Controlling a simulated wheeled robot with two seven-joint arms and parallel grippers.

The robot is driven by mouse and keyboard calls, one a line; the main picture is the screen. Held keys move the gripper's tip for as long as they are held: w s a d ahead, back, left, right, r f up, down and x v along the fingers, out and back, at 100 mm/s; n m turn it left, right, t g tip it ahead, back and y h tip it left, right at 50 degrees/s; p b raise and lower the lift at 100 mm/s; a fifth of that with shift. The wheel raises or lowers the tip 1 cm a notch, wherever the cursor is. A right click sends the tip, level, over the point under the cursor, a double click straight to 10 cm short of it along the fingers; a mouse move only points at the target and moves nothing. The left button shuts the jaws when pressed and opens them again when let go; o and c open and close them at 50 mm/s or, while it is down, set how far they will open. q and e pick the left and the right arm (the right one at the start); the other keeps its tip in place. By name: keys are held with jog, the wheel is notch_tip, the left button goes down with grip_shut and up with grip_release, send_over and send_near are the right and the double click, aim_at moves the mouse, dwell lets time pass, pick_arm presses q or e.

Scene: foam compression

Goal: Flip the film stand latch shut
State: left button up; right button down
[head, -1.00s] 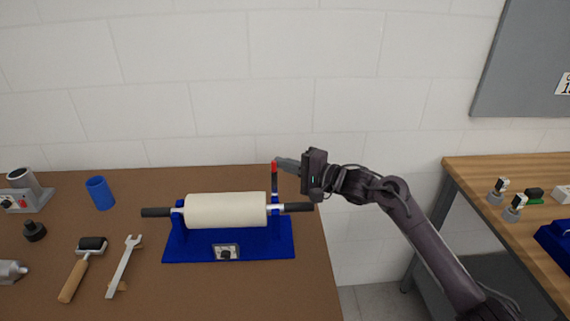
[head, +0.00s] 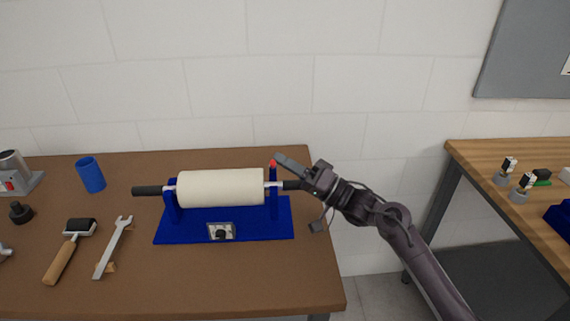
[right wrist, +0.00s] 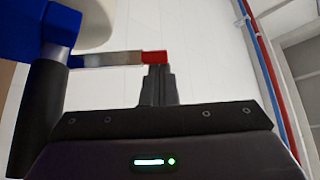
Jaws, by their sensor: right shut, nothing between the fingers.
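The blue film stand (head: 178,230) is on the brown table and carries a cream film roll (head: 220,188) on a shaft with dark handles. Its latch (head: 273,162), with a red tip, shows at the right upright. In the right wrist view the latch (right wrist: 112,59) is a grey bar running from the blue upright to the red tip. My right gripper (head: 281,158) is shut and empty, its fingertips (right wrist: 158,72) against or very close to the red tip; I cannot tell whether they touch. My left gripper is out of view.
A blue cup (head: 91,175), a hand roller (head: 70,250) and a wrench (head: 114,248) lie left of the stand. A wooden table (head: 500,155) with small parts stands at the right, past a gap. A tiled wall is behind.

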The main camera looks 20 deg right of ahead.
pick_arm(q)
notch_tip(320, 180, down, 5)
jog(key=b, duration=0.4)
pick_arm(e)
jog(key=f+n+y, duration=0.1)
jog(key=s+f+n+g+y, duration=0.1)
jog(key=n, duration=0.1)
jog(key=s+f+n+g+y, duration=0.1)
jog(key=n, duration=0.1)
jog(key=shift+s+a, duration=0.2)
jog(key=shift+a, duration=0.15)
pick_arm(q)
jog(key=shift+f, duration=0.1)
pick_arm(e)
jog(key=shift+f, duration=0.1)
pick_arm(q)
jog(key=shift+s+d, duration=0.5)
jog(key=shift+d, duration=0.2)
pick_arm(e)
jog(key=s+d+f, duration=0.2)
jog(key=d, duration=0.7)
jog(key=shift+s, duration=0.3)
